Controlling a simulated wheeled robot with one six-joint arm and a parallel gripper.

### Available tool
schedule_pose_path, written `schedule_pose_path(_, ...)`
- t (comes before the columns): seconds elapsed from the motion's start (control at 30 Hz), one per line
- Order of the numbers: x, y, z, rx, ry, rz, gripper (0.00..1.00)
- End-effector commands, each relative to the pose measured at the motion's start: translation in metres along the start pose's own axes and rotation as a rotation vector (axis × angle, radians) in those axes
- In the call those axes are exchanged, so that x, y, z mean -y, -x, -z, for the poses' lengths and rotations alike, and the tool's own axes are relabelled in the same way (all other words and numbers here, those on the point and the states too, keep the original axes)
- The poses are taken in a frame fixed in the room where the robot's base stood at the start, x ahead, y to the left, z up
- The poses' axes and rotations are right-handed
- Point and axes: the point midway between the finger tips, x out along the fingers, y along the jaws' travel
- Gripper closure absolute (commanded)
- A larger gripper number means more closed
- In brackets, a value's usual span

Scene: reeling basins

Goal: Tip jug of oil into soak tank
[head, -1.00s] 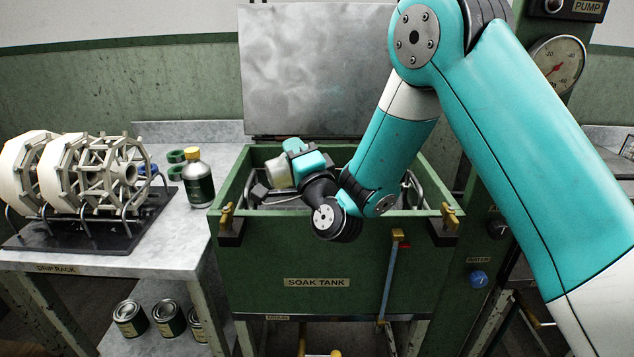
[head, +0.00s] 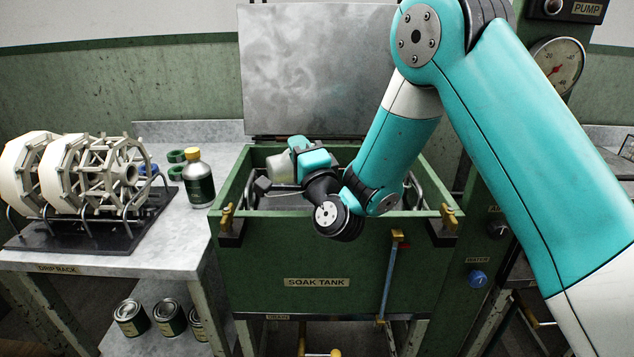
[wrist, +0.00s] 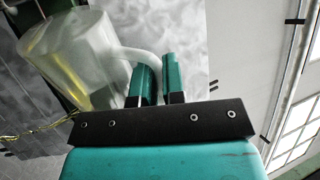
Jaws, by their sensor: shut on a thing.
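My gripper (wrist: 158,78) is shut on the handle of a translucent jug (wrist: 85,55). Yellowish oil shows inside the jug, and thin yellow streaks lie beside it at the left of the wrist view. In the head view the jug (head: 281,168) is a pale, tilted shape over the open soak tank (head: 318,247), inside its rim outline. My gripper (head: 297,148) is at the jug's upper right there. The jug's mouth and any oil in the tank are hard to make out in the head view.
The tank's metal lid (head: 318,70) stands raised behind. At left, a counter holds a rack of pale reels (head: 85,175) and a yellow-capped bottle (head: 198,180) close to the tank. Brass clamps (head: 227,218) stick up at the tank's front corners. A gauge (head: 557,65) is at right.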

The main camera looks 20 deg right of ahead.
Motion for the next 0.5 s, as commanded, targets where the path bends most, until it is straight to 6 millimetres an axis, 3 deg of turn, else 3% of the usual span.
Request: schedule_pose_path(0.5, 0.0024, -0.0009, 0.0064, -0.020, -0.061, -0.002, 1.00)
